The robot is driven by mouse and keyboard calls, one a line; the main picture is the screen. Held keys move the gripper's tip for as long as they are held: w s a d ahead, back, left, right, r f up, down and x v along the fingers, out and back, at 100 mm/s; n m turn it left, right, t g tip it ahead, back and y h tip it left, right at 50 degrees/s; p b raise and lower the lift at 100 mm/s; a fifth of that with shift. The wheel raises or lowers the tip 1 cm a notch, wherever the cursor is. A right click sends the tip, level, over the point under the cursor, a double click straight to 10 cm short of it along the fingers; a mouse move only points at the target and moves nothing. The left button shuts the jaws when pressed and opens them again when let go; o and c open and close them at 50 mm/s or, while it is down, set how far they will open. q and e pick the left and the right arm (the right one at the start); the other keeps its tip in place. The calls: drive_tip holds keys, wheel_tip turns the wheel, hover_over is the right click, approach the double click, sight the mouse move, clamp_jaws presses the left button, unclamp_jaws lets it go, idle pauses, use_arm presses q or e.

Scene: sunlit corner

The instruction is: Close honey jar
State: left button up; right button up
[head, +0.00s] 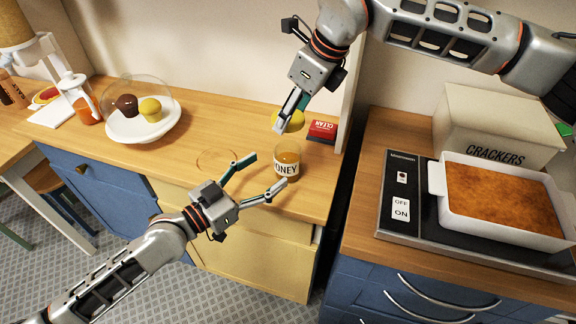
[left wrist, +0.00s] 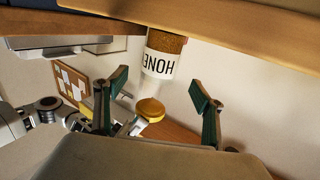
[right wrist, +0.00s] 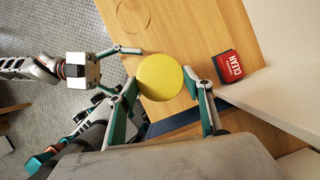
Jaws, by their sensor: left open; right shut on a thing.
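The honey jar (head: 287,162), clear with amber honey and a white label, stands upright and open near the front right of the wooden counter. My right gripper (head: 284,124) is shut on the round yellow lid (head: 291,120) and holds it above the jar, apart from the rim. In the left wrist view, which is upside down, a gap shows between the jar (left wrist: 163,55) and the lid (left wrist: 151,107). In the right wrist view the lid (right wrist: 160,77) hides the jar. My left gripper (head: 267,172) is open and empty, its fingertips close to the jar's left side.
A red CLEAN box (head: 322,131) lies behind the jar. A white plate (head: 125,127) with cupcakes under a clear dome stands at the left. A gap separates this counter from the right one, with the CRACKERS box (head: 490,130) and baking dish (head: 505,235).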

sight(297, 150)
use_arm(q)
drive_tip(key=x, duration=0.8)
drive_tip(key=shift+d+f, duration=0.1)
drive_tip(key=shift+d, duration=0.05)
drive_tip(key=c, duration=1.7)
use_arm(e)
drive_tip(key=shift+f, duration=2.5)
